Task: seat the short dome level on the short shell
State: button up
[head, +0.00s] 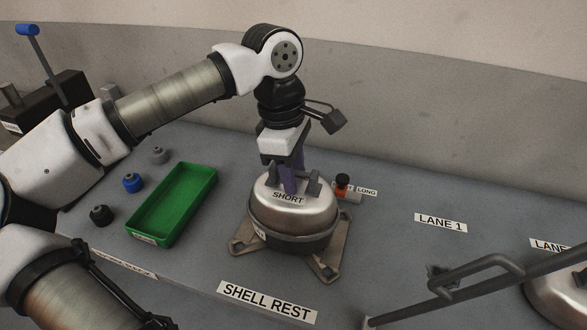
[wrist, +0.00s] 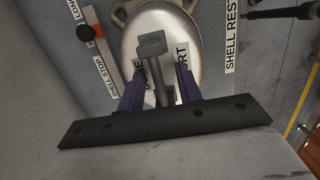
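The short dome (head: 272,203) is a shiny metal cap labelled SHORT, with a grey handle on top. It rests on the short shell (head: 290,242), a darker body on a tan footed base, and looks about level; the far side of the seam is hidden. My gripper (head: 290,185) points down over the dome's top. In the wrist view the dome (wrist: 199,58) lies below my gripper (wrist: 160,72). The two purple fingers stand apart on either side of the grey handle (wrist: 153,62), with gaps showing between fingers and handle.
A green tray (head: 205,203) and several small knobs, one blue (head: 133,182), lie to the left. A shell stop with an orange-and-black knob (head: 342,184) stands just right of the dome. A grey bar (head: 470,294) crosses the lower right, near another metal dome (head: 562,300).

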notch_tip(320, 180, up, 14)
jog(key=a+b, duration=0.1)
jog(key=a, duration=0.1)
jog(key=shift+w+f, duration=0.15)
jog(key=shift+w, duration=0.25)
